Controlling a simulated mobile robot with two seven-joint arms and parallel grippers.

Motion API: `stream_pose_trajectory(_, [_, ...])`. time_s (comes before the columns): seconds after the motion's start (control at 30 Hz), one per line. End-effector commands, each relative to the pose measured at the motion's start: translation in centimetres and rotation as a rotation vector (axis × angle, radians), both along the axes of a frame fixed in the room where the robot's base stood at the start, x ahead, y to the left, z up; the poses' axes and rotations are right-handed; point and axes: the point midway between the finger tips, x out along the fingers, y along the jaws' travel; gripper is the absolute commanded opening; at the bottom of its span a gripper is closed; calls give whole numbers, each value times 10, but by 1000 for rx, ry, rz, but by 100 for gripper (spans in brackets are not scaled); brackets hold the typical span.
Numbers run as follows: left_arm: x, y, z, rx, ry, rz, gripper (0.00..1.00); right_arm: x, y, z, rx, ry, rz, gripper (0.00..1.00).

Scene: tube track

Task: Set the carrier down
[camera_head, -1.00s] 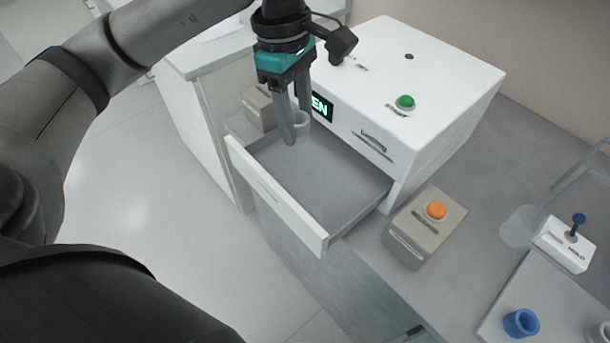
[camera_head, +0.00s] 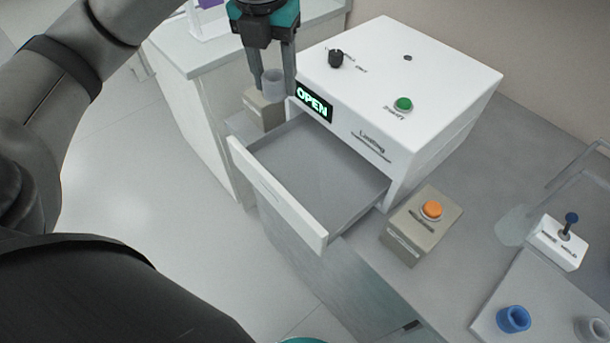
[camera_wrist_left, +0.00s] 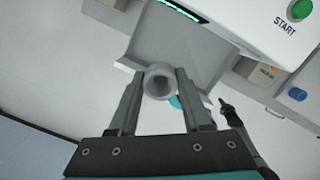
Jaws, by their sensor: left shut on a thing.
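The carrier (camera_head: 273,84) is a small translucent grey cup. My left gripper (camera_head: 272,88) is shut on it, one finger on each side, and holds it upright above the back-left corner of the open drawer (camera_head: 262,184), near the beige box. In the left wrist view the carrier (camera_wrist_left: 159,80) is seen from above between the fingertips, with its round opening showing. The drawer is empty and pulled out of the white machine (camera_head: 415,75).
The machine has a lit OPEN display (camera_head: 314,103), a black knob (camera_head: 336,58) and a green START button (camera_head: 403,104). A beige box (camera_head: 262,109) stands behind the drawer. An orange-button box (camera_head: 422,226) is on the counter. A blue cup (camera_head: 513,319) sits at bottom right.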

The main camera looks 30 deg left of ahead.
Motion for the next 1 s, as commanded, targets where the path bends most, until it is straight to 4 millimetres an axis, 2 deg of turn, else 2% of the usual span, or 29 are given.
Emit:
stream_pose_trajectory(0.07, [0, 1, -3, -1, 2, 29, 0, 0, 0, -1, 0, 0, 0, 0])
stream_pose_trajectory(0.17, [-1, 1, -20, 0, 5, 40, 0, 0, -1, -4, -1, 0, 0, 0])
stream_pose_trajectory(0.6, [-1, 1, -134, 0, 6, 37, 0, 0, -2, -20, -2, 0, 0, 0])
stream_pose_trajectory(0.7, [-1, 1, -149, 0, 4, 36, 0, 0, -2, -22, -2, 0, 0, 0])
stream_pose_trajectory(0.87, [0, 1, -158, -2, 1, 36, 0, 0, -2, -23, -2, 0, 0, 0])
stream_pose_trajectory(1.0, [-1, 1, -174, -1, 4, 35, 0, 0, -2, -25, -2, 0, 0, 0])
